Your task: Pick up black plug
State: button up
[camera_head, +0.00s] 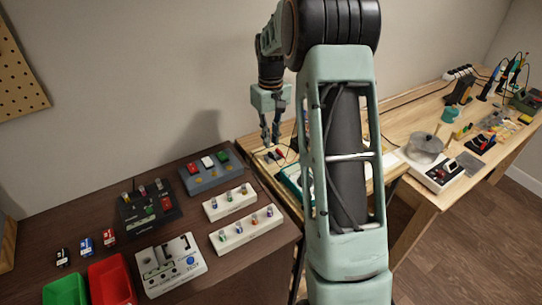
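A small black plug-like piece (62,257) stands at the left of the dark table, beside a blue one (86,246) and a red one (109,237), far from my gripper. My arm hides part of the bench.
The dark table (235,272) holds a green bin (65,290), a red bin (111,280), a white board (170,264), a black device (148,208), a grey box (204,173) and two white racks. The right bench carries tools and a round clear container (424,149).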

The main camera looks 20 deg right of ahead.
aim_at(272, 154)
notch_tip(272, 154, down, 5)
jog(key=shift+s+d+f, duration=0.1)
jog(key=shift+c, duration=0.2)
grip_shut()
